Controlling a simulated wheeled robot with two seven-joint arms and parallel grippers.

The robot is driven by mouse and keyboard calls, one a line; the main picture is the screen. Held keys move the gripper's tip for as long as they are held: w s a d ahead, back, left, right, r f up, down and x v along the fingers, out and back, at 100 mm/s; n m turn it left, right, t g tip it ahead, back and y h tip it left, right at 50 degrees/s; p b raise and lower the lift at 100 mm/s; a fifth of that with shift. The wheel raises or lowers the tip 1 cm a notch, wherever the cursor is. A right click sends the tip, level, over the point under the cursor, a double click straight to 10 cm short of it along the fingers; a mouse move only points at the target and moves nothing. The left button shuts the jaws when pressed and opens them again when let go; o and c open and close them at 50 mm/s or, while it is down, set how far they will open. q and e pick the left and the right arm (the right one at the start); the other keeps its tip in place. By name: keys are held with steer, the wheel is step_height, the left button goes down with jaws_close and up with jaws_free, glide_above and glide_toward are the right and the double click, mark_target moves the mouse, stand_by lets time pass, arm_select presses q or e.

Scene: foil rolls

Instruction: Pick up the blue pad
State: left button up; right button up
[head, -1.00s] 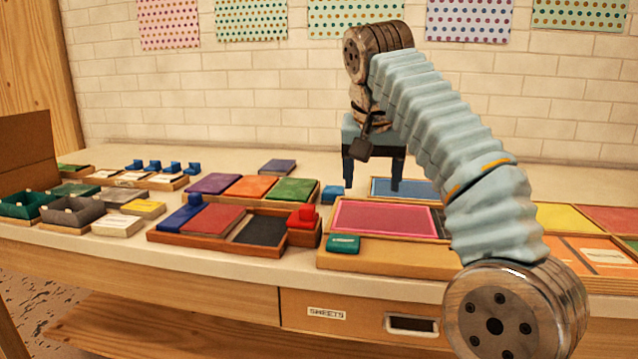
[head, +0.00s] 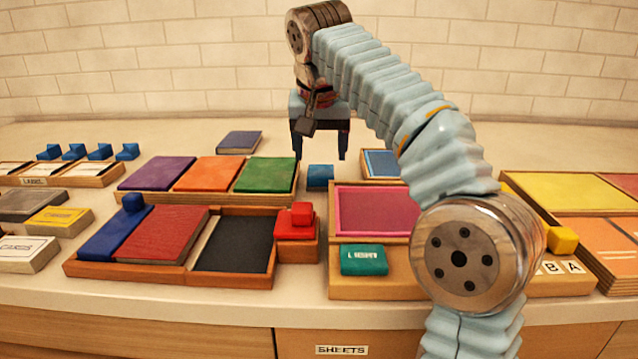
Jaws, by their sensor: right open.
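A small blue pad (head: 320,177) lies on the table near the middle, just right of the tray with the green pad. My right gripper (head: 320,156) points down with its two dark fingers apart and nothing between them. In the head view it appears just above and behind the blue pad, with the pad centred below the gap; its exact height and depth are hard to tell. Other blue things are a dark blue flat pad or book (head: 239,142) at the back and a blue panel (head: 383,163) in a wooden frame. My left gripper is not in view.
Purple, orange and green pads (head: 265,175) lie in a wooden tray. A pink framed panel (head: 375,211) and teal box (head: 364,260) are near. Behind the gripper is free table.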

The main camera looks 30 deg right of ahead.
mark_target(321, 171)
steer(key=b+x, duration=0.1)
steer(key=x, duration=0.5)
steer(key=shift+w+d, duration=0.15)
steer(key=c, duration=0.8)
